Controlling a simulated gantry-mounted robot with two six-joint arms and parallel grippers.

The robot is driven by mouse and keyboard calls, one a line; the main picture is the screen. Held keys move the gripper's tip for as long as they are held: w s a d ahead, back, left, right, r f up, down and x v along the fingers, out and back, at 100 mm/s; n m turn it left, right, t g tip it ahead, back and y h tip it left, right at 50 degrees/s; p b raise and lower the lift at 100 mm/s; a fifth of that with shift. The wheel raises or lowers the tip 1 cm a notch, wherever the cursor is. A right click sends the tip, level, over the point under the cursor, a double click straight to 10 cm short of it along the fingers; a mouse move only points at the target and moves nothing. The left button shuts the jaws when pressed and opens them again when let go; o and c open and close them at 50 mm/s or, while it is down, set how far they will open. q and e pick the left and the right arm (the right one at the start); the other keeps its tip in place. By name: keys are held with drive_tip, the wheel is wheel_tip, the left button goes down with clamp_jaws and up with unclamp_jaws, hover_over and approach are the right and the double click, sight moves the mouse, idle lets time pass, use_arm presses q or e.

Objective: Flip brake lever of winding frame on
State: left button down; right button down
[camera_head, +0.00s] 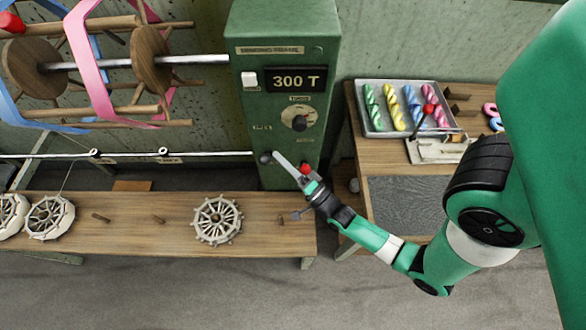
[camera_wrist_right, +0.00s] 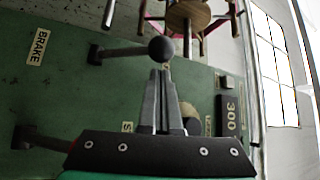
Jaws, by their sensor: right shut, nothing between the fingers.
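The winding frame's green cabinet (camera_head: 290,95) stands at the back centre in the head view. A brake lever (camera_wrist_right: 125,51) with a black ball knob (camera_wrist_right: 162,49) sticks out of the cabinet's face in the right wrist view, near a BRAKE label (camera_wrist_right: 38,46). The black knob also shows in the head view (camera_head: 265,158). My right gripper (camera_head: 279,157) is shut and empty, its fingertips close by the knob. In the right wrist view the fingertips (camera_wrist_right: 160,71) point at the knob from just below it; I cannot tell whether they touch. My left gripper is not in view.
A red ball (camera_head: 306,169) shows beside my right gripper. A wooden bench (camera_head: 130,214) with spoked reels (camera_head: 217,220) stands in front at left. A tray (camera_head: 372,88) of coloured skeins sits on the right table (camera_head: 362,150). A ribboned reel (camera_head: 150,60) hangs at left.

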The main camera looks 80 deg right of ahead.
drive_tip(key=shift+x, duration=0.9)
drive_tip(key=shift+f, duration=0.1)
